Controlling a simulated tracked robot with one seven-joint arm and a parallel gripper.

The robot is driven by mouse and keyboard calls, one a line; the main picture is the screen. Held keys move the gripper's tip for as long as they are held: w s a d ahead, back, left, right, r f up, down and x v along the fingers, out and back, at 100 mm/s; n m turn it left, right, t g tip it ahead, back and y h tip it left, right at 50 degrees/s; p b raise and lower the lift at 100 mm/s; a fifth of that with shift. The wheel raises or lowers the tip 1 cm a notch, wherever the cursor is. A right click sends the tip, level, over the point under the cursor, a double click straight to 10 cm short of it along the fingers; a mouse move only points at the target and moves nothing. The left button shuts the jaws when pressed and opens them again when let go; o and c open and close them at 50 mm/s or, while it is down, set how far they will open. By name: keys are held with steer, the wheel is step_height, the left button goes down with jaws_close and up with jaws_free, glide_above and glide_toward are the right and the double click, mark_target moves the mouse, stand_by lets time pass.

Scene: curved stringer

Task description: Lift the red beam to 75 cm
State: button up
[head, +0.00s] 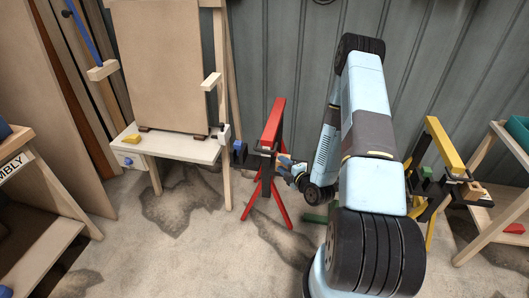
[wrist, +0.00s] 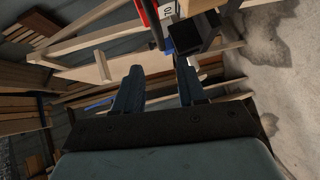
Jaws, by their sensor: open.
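The red beam (head: 273,124) lies at the top of a red stand with splayed legs (head: 266,200), left of my arm in the head view. A dark bracket (head: 262,151) with a dark blue block (head: 239,152) sits just below it. My gripper (head: 284,161) is beside the stand, to the right of and lower than the beam. In the wrist view my gripper (wrist: 158,80) has its two fingers apart with nothing held between them. A red bar (wrist: 150,20), probably the beam or its stand, and a black block (wrist: 188,38) show beyond the fingertips.
A wooden board on a bench (head: 172,147) stands left, with a yellow piece (head: 133,138) on it. A yellow stand (head: 444,146) and wooden shelf are right of my arm. Corrugated wall (head: 285,60) stands behind. Stained floor in front left (head: 180,260) is clear.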

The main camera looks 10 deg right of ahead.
mark_target(265, 151)
steer(key=x, duration=1.3)
steer(key=shift+w+a, duration=0.2)
steer(key=shift+w, duration=0.1)
steer(key=shift+f, duration=0.1)
jaws_close()
steer(key=shift+s, duration=0.1)
